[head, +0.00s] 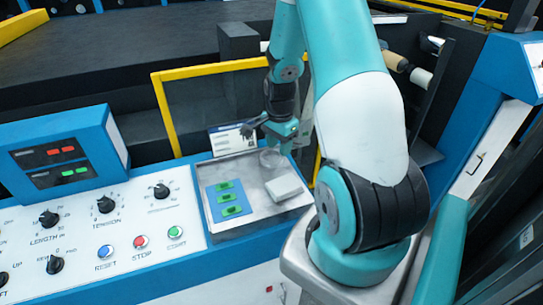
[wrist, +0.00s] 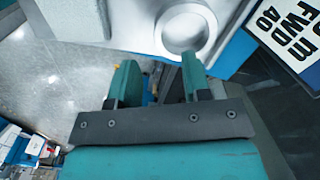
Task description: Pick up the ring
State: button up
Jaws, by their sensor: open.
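The ring (head: 263,160) is a pale grey, round piece lying at the back of the metal tray (head: 236,226), near its right rear corner. In the wrist view the ring (wrist: 160,36) shows at the top, right of centre, with its round opening facing the camera. My gripper (head: 277,134) is just behind and above the ring in the head view. In the wrist view my gripper (wrist: 159,76) has its two teal fingers apart with nothing between them. The ring lies beyond the fingertips, apart from them.
A blue mat with green pieces (head: 230,198) and a white block (head: 284,187) lie in the tray. A printed card (head: 232,139) stands behind it; it shows at right in the wrist view (wrist: 290,36). A yellow rail (head: 164,115) and control panel (head: 85,235) are nearby.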

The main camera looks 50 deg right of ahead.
aim_at(276, 164)
jog(key=shift+f+p, duration=1.25)
jog(key=shift+f, duration=1.45)
jog(key=shift+w, duration=0.1)
grip_shut()
